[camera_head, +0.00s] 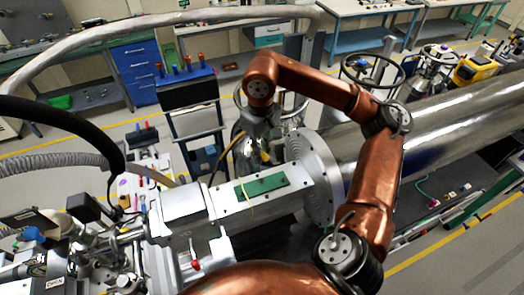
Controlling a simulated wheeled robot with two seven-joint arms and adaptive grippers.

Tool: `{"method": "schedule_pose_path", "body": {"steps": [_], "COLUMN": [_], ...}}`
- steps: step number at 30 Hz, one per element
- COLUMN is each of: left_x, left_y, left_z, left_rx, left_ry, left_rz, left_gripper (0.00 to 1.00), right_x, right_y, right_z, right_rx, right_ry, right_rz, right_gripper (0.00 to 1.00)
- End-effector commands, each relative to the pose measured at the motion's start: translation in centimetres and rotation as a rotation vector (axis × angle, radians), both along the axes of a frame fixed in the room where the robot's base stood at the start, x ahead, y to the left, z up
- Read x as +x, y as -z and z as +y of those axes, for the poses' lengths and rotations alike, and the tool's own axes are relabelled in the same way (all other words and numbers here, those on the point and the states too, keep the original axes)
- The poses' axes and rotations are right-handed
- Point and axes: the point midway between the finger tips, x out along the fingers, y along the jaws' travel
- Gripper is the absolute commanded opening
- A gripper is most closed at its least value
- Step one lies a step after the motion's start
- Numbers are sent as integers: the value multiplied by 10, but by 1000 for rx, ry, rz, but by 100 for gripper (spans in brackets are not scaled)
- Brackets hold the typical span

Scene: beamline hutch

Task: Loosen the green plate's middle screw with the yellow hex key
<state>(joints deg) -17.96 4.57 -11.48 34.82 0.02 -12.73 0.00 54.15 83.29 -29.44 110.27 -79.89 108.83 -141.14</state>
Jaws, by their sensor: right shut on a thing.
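The green plate (268,185) lies on top of the light metal block at the middle of the view. Its screws are too small to make out. My right gripper (264,156) hangs from the copper arm, pointing down just behind the plate, apart from it in the picture. It is shut on the yellow hex key, of which only a little yellow shows by the fingertips. A thin pale yellow line crosses the plate's left part; I cannot tell what it is. My left gripper is not in view.
A large steel pipe with a round flange (313,172) stands right of the plate. A tool rack (186,76) with coloured handles stands behind. Cables, a grey corrugated hose (60,158) and instruments crowd the left.

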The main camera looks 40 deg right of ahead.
Motion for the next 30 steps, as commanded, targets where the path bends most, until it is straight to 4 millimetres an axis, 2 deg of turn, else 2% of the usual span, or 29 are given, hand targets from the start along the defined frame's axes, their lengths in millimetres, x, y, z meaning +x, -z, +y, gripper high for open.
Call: {"method": "schedule_pose_path", "body": {"steps": [1, 3, 6, 12, 17, 22, 30], "left_x": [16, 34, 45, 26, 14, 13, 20], "left_y": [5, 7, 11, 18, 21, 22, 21], "left_z": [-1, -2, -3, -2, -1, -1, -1], "left_rx": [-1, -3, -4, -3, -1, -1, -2], "left_ry": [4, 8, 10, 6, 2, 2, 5], "left_rz": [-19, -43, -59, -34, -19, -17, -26], "left_gripper": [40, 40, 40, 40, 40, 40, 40], "right_x": [-1, -1, -1, -1, -1, -1, -1], "right_y": [8, 14, 23, 31, 32, 31, 31], "right_z": [-1, -1, -1, -1, 1, 2, 2], "right_rx": [-2, -2, -1, -2, -3, -3, -3], "right_ry": [1, 1, 2, 23, 194, 337, 353], "right_rz": [1, 1, 0, -1, -1, 0, 0], "right_gripper": [0, 0, 0, 0, 0, 0, 0]}}
